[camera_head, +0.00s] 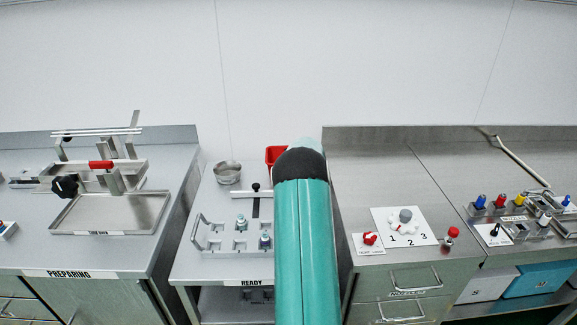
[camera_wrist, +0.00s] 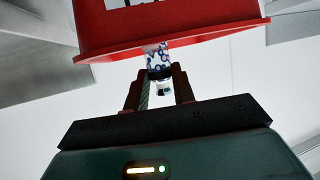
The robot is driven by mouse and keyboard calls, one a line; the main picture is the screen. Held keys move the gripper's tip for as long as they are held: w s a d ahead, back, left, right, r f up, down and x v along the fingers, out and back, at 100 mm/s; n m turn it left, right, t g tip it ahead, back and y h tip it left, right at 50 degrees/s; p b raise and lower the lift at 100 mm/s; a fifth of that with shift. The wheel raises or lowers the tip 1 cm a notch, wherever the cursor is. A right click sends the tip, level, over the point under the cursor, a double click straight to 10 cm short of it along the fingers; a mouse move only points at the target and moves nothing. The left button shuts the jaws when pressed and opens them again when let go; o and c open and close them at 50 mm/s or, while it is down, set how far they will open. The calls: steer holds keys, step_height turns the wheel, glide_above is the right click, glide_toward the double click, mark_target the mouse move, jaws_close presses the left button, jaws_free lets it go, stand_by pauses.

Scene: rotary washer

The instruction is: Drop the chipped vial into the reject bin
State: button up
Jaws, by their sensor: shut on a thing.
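The red reject bin (camera_wrist: 215,14) fills the top of the wrist view, with part of a white and black label showing. In the head view only a corner of the red bin (camera_head: 275,153) shows beside my arm, at the back of the middle bench. My gripper (camera_wrist: 160,88) is shut on a small clear vial (camera_wrist: 159,60) with a blue pattern. One end of the vial overlaps the bin's near edge in the picture. I cannot tell whether it is over the opening. No chip can be made out. My arm hides the gripper in the head view.
The middle bench holds a metal bowl (camera_head: 227,172) and a rack (camera_head: 222,238) with vials, over a READY label. The left bench has a metal tray (camera_head: 135,218) and a red-handled fixture. The right bench has a numbered white plate (camera_head: 404,227) and several coloured caps.

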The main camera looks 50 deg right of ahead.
steer(key=shift+w+f, duration=0.1)
steer(key=shift+f, duration=0.3)
steer(key=shift+a, duration=0.1)
steer(key=o, duration=1)
steer(key=shift+o, duration=0.2)
steer(key=v, duration=1.3)
steer(key=shift+s, duration=0.3)
steer(key=shift+a+r, duration=0.1)
steer(key=shift+r, duration=0.05)
